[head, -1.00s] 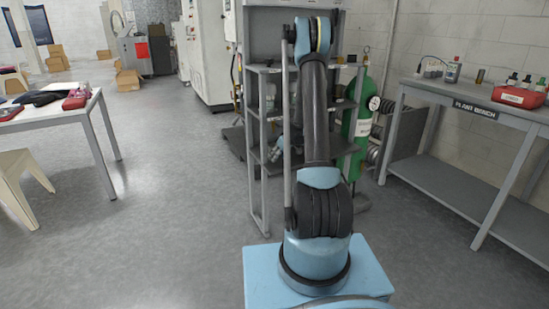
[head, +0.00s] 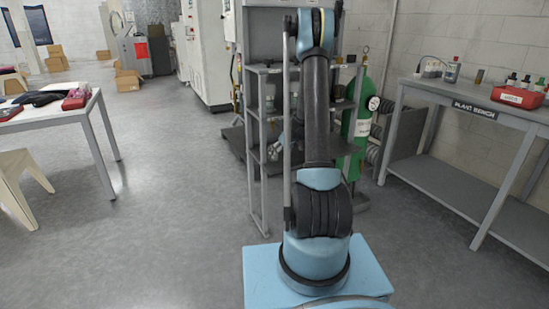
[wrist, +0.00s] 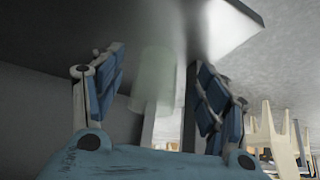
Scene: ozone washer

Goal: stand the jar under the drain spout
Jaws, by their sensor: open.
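In the wrist view, which looks upside down, a pale, translucent, greenish jar (wrist: 153,75) shows between and beyond the blue-padded fingers of my gripper (wrist: 156,88). The gripper is open, with a gap on each side of the jar. The jar's wide end meets the dark shelf surface (wrist: 60,40) at the top of the picture. In the head view, my gripper is mostly hidden behind my arm and the rack; a bluish part of it shows near the middle shelf. I cannot make out the drain spout in either view.
A grey rack (head: 256,150) with posts and shelves stands right around my arm's end. A green gas cylinder (head: 358,130) is at its right. The plant bench (head: 440,100) stands further right, a white table (head: 60,115) at left. The floor between is clear.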

